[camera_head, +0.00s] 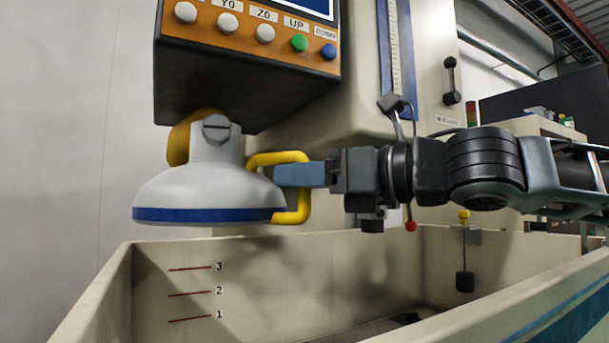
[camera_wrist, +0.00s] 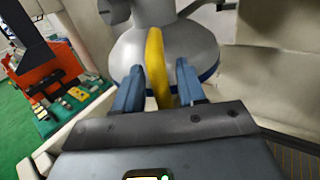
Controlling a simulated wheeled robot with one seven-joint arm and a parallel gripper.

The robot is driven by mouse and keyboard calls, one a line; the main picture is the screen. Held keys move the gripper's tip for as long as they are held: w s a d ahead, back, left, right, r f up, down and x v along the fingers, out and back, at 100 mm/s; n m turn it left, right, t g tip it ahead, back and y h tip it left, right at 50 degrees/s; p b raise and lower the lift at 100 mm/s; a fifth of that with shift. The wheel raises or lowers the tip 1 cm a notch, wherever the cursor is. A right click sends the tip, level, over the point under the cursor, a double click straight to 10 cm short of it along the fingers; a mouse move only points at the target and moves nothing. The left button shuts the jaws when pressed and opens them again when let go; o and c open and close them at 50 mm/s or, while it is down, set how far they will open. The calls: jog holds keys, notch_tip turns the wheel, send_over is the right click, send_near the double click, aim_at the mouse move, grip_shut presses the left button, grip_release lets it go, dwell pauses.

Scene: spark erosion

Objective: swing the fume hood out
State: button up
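The fume hood (camera_head: 208,190) is a grey-white bell with a blue rim band. It hangs over the left part of the tank, below the control box. Its yellow handle (camera_head: 303,200) juts out to the right from its side. My gripper (camera_head: 290,174) reaches in from the right, level with the handle. In the wrist view, the handle (camera_wrist: 156,68) stands between the two blue fingers of my gripper (camera_wrist: 158,88), with a narrow gap visible on each side. The fingers are open around the handle. The hood also shows behind them (camera_wrist: 195,55).
The beige tank (camera_head: 325,260), with red level marks 1 to 3, lies below the hood and my arm. The control box (camera_head: 240,75) with buttons hangs just above. A red-tipped lever (camera_head: 410,225) sits near my wrist. An orange stand (camera_wrist: 48,75) shows at left.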

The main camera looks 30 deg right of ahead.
grip_shut()
dwell(0.3)
jog(key=shift+a, duration=0.15)
